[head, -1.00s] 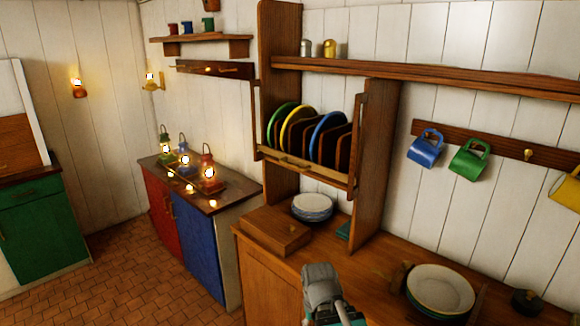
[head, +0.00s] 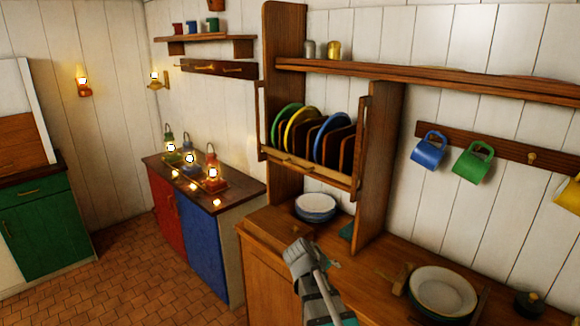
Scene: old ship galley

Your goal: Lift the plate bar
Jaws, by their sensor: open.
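The plate bar (head: 325,175) is a wooden rail with small brass fittings across the front of the plate rack. It sits low, in front of the standing green (head: 283,121), yellow (head: 296,120) and blue (head: 322,130) plates. Brown dividers stand between and beside them. My gripper (head: 322,263) is below the bar and apart from it, over the wooden counter. It is open, with nothing seen in it; the grey end of my arm hides most of its fingers.
A plate stack (head: 316,207) stands on the counter under the rack, beside a wooden box (head: 277,222). More plates (head: 443,284) lie at right. Side posts (head: 374,160) and an upper shelf (head: 430,77) frame the rack. Lit lanterns (head: 212,172) stand at left. Mugs (head: 428,150) hang at right.

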